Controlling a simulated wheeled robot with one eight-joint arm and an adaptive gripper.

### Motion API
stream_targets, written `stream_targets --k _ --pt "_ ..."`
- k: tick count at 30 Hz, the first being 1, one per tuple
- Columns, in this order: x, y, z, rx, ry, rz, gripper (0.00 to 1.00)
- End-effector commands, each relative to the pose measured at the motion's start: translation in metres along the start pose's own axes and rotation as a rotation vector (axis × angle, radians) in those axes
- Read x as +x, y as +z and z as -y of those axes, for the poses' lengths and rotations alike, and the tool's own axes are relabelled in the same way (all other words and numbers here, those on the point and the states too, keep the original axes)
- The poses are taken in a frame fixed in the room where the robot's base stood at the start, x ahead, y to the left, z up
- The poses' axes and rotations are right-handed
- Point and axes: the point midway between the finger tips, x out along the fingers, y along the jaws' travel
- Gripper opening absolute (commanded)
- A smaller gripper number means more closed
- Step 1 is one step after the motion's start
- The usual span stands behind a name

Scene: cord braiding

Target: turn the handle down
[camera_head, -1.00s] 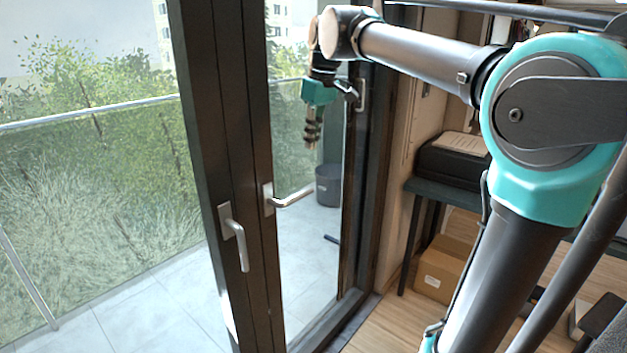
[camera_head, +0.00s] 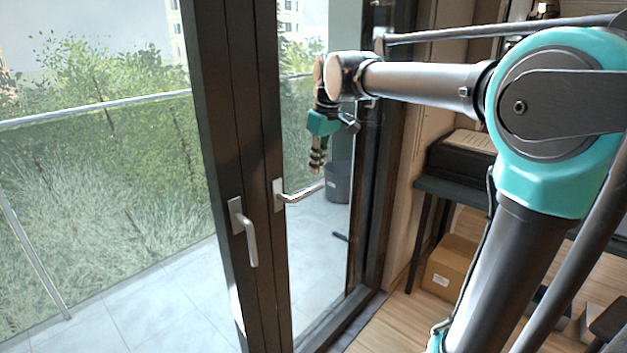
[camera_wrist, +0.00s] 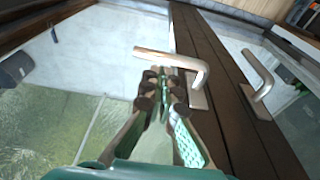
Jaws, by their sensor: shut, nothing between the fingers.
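A silver door handle (camera_head: 302,194) sticks out level to the right from the dark frame of a glass door. It also shows in the wrist view (camera_wrist: 172,60), beyond my fingertips. A second silver handle (camera_head: 248,240) on the neighbouring frame to the left hangs down; it shows at the right in the wrist view (camera_wrist: 259,78). My gripper (camera_head: 316,168) is shut and empty, pointing down, just above the free end of the level handle in the head view. In the wrist view its fingers (camera_wrist: 160,82) reach toward that handle. A small gap seems to remain between them.
The dark door frame (camera_head: 235,120) stands upright left of my gripper, with glass around it. A dark bin (camera_head: 338,183) stands on the balcony beyond. A black printer (camera_head: 462,160) on a dark table and a cardboard box (camera_head: 449,268) are to the right.

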Motion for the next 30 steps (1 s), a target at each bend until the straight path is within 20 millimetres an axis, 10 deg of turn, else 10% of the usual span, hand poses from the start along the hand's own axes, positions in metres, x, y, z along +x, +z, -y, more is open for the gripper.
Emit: stream_targets --k 10,30 --pt "0.045 0.0 0.0 0.0 0.0 0.0 0.0" --pt "0.052 0.0 -0.001 0.008 -0.031 0.0 0.0"
